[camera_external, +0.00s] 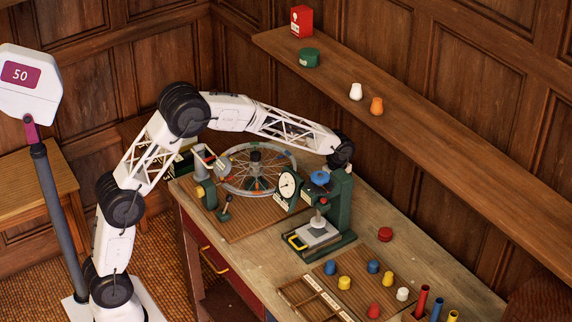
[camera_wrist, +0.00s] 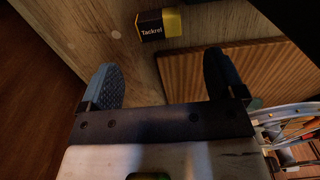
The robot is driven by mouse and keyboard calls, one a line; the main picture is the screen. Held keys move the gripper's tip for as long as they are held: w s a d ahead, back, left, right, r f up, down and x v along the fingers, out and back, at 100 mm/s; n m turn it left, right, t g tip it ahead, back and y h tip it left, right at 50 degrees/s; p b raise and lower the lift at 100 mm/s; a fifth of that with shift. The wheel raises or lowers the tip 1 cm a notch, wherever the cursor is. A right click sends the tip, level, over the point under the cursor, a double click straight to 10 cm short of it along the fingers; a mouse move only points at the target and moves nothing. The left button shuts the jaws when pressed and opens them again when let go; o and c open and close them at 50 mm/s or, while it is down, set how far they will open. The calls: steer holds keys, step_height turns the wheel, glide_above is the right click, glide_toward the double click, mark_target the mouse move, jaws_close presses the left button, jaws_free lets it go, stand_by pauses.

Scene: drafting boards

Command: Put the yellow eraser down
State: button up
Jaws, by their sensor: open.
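A small block (camera_wrist: 158,25) with a black sleeve lettered "Tackref" and a yellow end lies on the pale wooden table in the wrist view. It is the only thing there that looks like the yellow eraser. My gripper (camera_wrist: 158,70) is open, with its two dark fingers wide apart and nothing between them. The block lies beyond the fingertips, apart from both fingers. In the external view my arm's end is beside the green press, and the fingers are not clearly seen. I cannot make out the block there.
A ribbed wooden board (camera_wrist: 215,75) lies right of the block. A spoked wheel (camera_external: 258,168) stands left of the green press (camera_external: 340,205). Several coloured knobs stand at the table's front right. A long shelf (camera_external: 420,120) runs along the wall. Bare tabletop surrounds the block's left side.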

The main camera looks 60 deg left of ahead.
steer(key=shift+f, duration=0.15)
steer(key=shift+f, duration=3.75)
steer(key=shift+c, duration=0.4)
steer(key=c, duration=0.9)
steer(key=shift+c, duration=0.2)
steer(key=shift+w+d, duration=0.1)
steer(key=shift+w, duration=0.05)
